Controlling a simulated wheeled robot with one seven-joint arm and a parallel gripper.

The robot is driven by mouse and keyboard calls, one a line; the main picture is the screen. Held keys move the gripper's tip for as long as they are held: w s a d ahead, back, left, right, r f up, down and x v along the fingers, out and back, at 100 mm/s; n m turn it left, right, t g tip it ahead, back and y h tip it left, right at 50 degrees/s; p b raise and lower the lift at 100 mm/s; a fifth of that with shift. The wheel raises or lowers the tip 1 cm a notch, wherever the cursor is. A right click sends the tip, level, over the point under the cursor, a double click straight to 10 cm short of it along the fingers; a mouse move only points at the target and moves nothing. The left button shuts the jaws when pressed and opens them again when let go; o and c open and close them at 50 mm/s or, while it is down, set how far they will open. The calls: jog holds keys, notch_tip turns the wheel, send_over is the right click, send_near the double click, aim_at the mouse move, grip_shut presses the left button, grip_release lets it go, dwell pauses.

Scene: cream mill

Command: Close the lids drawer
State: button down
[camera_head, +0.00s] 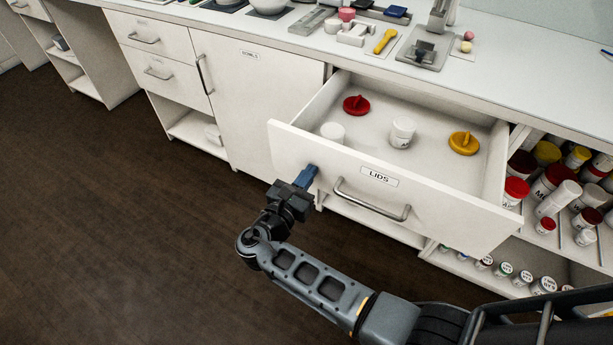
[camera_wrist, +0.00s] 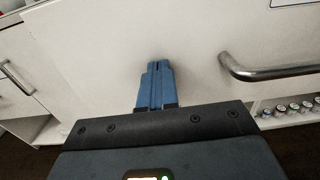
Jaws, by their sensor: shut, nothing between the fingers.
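The lids drawer (camera_head: 345,165) is pulled well out of the counter. Its white front carries a "LIDS" label and a metal bar handle (camera_head: 372,200). Inside lie a red lid (camera_head: 356,105), a yellow lid (camera_head: 463,143), a white jar (camera_head: 402,132) and a white round item (camera_head: 332,132). My gripper (camera_head: 308,174) is shut and empty, its blue fingers at the drawer front, left of the handle. In the wrist view the fingers (camera_wrist: 157,68) point at the white front panel, with the handle (camera_wrist: 270,72) to their right. I cannot tell whether the tips touch it.
The counter top (camera_head: 510,65) holds small tools and blocks. Open shelves with several jars (camera_head: 555,190) stand right of the drawer. A closed cabinet door (camera_head: 255,100) and two closed drawers are to the left. The dark floor (camera_head: 110,220) is clear at the left.

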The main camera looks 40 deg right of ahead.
jog(key=b, duration=0.8)
send_over(356, 118)
jog(key=a, duration=0.1)
jog(key=shift+s+f, duration=0.1)
jog(key=shift+s, duration=0.05)
jog(key=shift+d, duration=0.35)
jog(key=shift+d+r, duration=0.1)
jog(key=shift+r, duration=0.1)
jog(key=shift+d+r, duration=0.15)
